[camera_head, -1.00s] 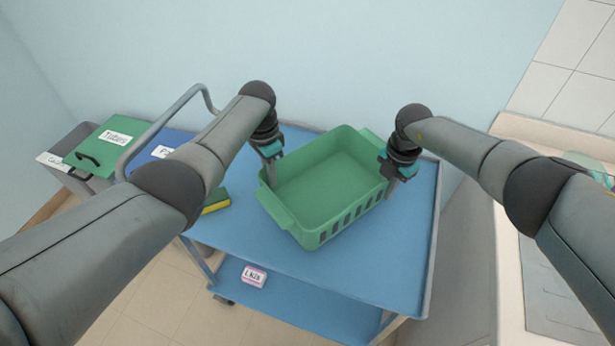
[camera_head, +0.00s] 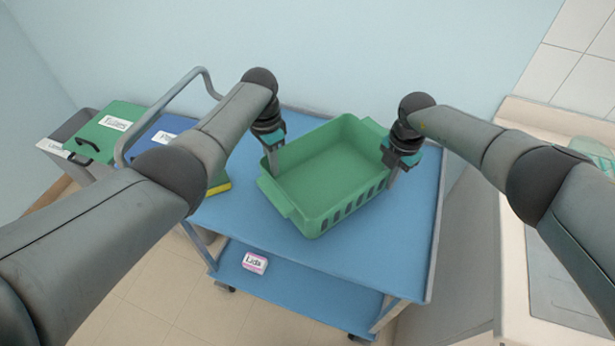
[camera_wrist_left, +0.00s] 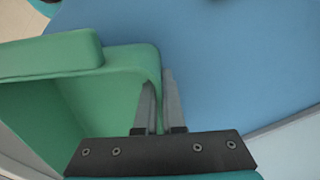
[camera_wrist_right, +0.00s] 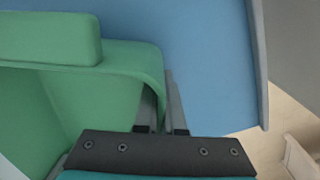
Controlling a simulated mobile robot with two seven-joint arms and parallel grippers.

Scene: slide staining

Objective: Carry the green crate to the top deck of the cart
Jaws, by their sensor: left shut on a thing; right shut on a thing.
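The green crate (camera_head: 330,175) is an empty open basket with slotted sides. It is at the blue top deck (camera_head: 380,255) of the cart, turned at an angle; whether it rests on the deck or hangs just above it, I cannot tell. My left gripper (camera_head: 273,165) is shut on the crate's left wall, and the wall (camera_wrist_left: 110,65) shows between its fingers in the left wrist view. My right gripper (camera_head: 394,172) is shut on the right wall, also seen in the right wrist view (camera_wrist_right: 120,60). The fingertips are partly hidden by the crate.
A grey rail (camera_head: 150,117) rises at the cart's left end. A labelled box (camera_head: 255,262) sits on the lower deck. A counter (camera_head: 510,250) stands to the right.

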